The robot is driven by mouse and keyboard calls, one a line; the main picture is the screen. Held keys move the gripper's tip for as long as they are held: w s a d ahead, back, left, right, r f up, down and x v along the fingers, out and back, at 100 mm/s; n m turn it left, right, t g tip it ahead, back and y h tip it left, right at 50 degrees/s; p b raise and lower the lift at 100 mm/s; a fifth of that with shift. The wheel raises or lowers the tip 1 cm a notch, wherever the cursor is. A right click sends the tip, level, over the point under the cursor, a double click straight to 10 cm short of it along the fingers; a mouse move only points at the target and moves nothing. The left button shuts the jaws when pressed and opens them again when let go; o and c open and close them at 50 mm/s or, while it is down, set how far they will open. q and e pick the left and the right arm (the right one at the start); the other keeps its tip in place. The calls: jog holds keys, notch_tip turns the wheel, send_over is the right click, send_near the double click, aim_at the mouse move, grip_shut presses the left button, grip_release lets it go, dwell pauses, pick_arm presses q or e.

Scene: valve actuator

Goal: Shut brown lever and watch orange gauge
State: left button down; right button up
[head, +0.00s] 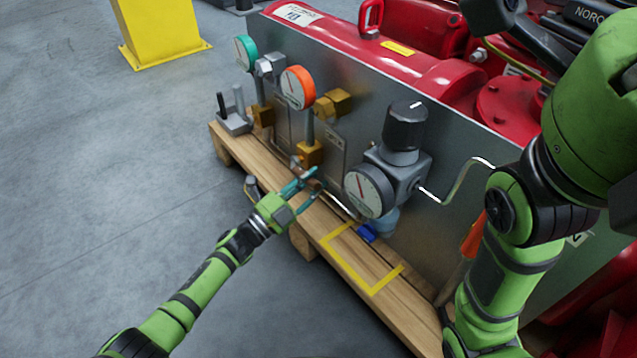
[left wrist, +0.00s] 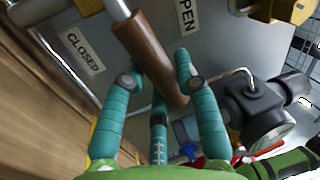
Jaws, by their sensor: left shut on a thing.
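The brown lever (left wrist: 145,52) runs diagonally between the fingers of my left gripper (left wrist: 155,85) in the left wrist view, its rounded end beyond them. My left gripper is shut on it. A CLOSED label (left wrist: 82,52) lies left of the lever and an OPEN label (left wrist: 187,17) right of its upper part. In the head view my left gripper (head: 302,183) is at the panel's foot, below the orange gauge (head: 298,88); the fingers mostly hide the lever there. The gauge has an orange rim and white face; its reading is too small to tell. My right gripper is out of view.
A green-rimmed gauge (head: 245,53) stands to the left. A larger gauge (head: 369,191) with a black-knobbed regulator (head: 404,128) stands right of my left gripper. A wooden pallet (head: 330,262) with a yellow taped outline lies below. Floor at left is clear up to a yellow post (head: 160,30).

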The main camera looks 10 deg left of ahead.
pick_arm(q)
jog(key=shift+f+m+g+h+b, duration=0.4)
jog(key=shift+f+m+b, duration=0.45)
jog(key=shift+m, duration=0.45)
jog(key=shift+r, duration=0.1)
jog(key=c, duration=0.9)
grip_release()
jog(key=v, duration=1.2)
